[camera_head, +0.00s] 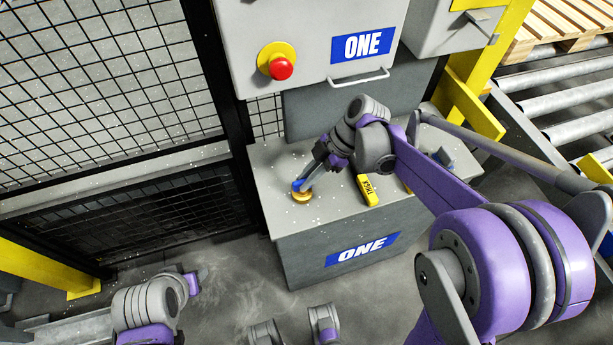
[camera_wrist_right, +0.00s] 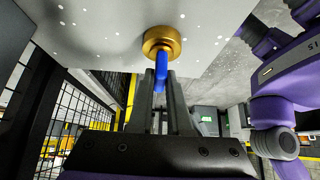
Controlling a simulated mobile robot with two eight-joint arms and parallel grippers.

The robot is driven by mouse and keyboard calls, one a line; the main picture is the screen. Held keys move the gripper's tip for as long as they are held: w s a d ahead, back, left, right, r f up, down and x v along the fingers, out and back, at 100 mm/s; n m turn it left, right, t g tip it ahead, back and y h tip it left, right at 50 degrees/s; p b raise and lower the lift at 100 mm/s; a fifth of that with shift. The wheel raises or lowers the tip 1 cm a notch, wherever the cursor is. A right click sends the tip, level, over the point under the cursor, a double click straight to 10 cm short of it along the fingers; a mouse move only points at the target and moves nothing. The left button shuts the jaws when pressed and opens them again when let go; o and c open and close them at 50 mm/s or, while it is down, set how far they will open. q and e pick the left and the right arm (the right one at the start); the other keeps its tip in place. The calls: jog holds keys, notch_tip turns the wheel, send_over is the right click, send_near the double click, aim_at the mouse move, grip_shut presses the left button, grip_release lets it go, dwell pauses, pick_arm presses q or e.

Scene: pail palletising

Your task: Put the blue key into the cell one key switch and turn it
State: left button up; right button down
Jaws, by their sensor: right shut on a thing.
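The brass-coloured key switch (camera_head: 302,197) sits on the grey top of the cell one cabinet (camera_head: 278,160), near its left front. My right gripper (camera_head: 312,176) is over it, shut on the blue key (camera_head: 298,185). In the right wrist view the blue key (camera_wrist_right: 161,72) stands between the two fingers and its far end meets the brass switch (camera_wrist_right: 161,42). How deep the key sits is hidden. My left gripper (camera_head: 194,281) is low at the left, away from the cabinet; its fingers are too small to read.
A yellow lettered block (camera_head: 367,190) lies on the cabinet top, right of the switch. A red emergency stop (camera_head: 281,68) is on the grey panel behind. Black mesh fence (camera_head: 100,90) stands close on the left. Rollers (camera_head: 560,100) and a wooden pallet (camera_head: 560,28) are at the right.

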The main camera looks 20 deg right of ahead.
jog(key=shift+f, duration=0.15)
jog(key=c, duration=0.8)
grip_release()
jog(key=p+v, duration=0.1)
jog(key=v, duration=1)
jog(key=shift+a, duration=0.1)
